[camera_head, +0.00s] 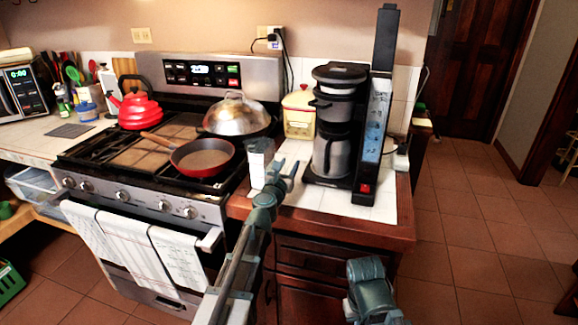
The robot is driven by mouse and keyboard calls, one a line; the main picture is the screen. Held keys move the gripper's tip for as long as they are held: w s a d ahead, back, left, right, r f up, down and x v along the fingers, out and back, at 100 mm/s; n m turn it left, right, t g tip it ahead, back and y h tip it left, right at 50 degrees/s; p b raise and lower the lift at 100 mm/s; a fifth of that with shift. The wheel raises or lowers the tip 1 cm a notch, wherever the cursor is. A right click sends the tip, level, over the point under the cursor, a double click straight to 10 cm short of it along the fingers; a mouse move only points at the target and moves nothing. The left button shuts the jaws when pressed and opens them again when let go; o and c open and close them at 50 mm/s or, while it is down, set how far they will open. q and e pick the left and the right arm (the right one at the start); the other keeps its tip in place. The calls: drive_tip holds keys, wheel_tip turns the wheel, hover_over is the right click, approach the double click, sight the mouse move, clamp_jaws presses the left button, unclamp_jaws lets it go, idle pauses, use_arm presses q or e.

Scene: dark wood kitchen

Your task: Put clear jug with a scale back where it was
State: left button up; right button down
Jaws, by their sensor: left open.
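The clear jug (260,160) stands upright on the white-tiled counter (325,199), at its left edge beside the stove. Its scale is too small to read. My left gripper (282,173) is open just to the right of the jug, with its fingers near the jug's side. I cannot tell whether they touch it. The jug's lower right part is partly hidden by the gripper. Part of my right arm shows at the bottom right, and its gripper is not in view.
A black and steel coffee maker (335,130) stands right of the jug. On the stove at left are a red pan (203,157), a domed lid (236,115) and a red kettle (139,108). Some tiles in front are clear.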

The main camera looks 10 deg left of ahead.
use_arm(q)
drive_tip(key=s, duration=1.2)
drive_tip(key=shift+a, duration=0.2)
